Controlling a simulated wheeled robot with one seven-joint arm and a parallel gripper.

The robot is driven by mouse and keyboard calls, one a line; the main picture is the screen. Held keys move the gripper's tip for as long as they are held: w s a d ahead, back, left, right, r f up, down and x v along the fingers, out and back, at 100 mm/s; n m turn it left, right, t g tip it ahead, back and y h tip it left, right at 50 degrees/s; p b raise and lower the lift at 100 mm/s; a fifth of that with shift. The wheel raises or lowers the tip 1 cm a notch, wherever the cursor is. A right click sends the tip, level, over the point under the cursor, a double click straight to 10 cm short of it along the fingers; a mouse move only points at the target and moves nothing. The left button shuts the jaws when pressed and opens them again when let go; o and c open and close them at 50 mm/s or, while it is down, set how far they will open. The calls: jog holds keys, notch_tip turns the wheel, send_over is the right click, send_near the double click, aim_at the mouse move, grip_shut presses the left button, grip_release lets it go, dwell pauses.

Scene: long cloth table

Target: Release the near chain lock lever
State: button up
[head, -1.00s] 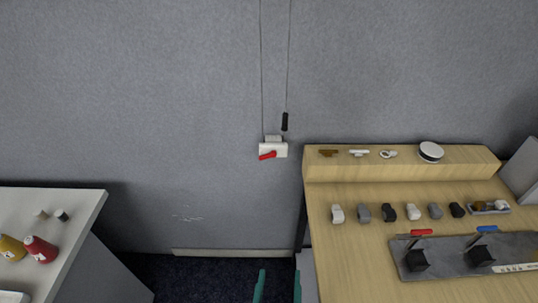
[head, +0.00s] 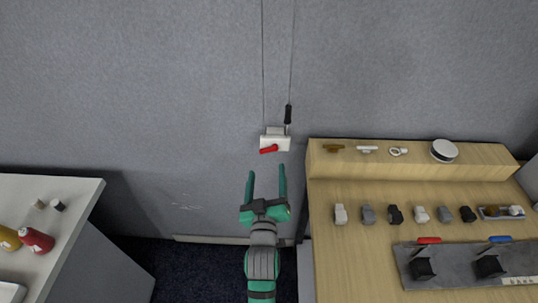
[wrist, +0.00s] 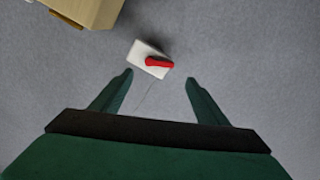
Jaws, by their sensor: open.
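A white chain lock box (head: 275,139) is fixed to the grey wall, with a red lever (head: 268,149) on its lower left front. Two thin cords run up the wall above it, and a black handle (head: 288,114) hangs on the right one. My green gripper (head: 267,186) is open and empty, below the box and apart from it in the head view. In the wrist view the white box (wrist: 140,50) and red lever (wrist: 158,63) lie beyond the gap between the open fingers (wrist: 154,84). I see only one chain lock.
A wooden workbench (head: 360,262) with several small parts and a grey plate (head: 450,264) bearing red and blue levers stands at the right. A white table (head: 62,188) with bottles (head: 38,240) is at the left.

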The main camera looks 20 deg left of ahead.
aim_at(268, 151)
jog(key=x, duration=0.7)
jog(key=shift+w+a, duration=0.2)
jog(key=shift+w, duration=0.5)
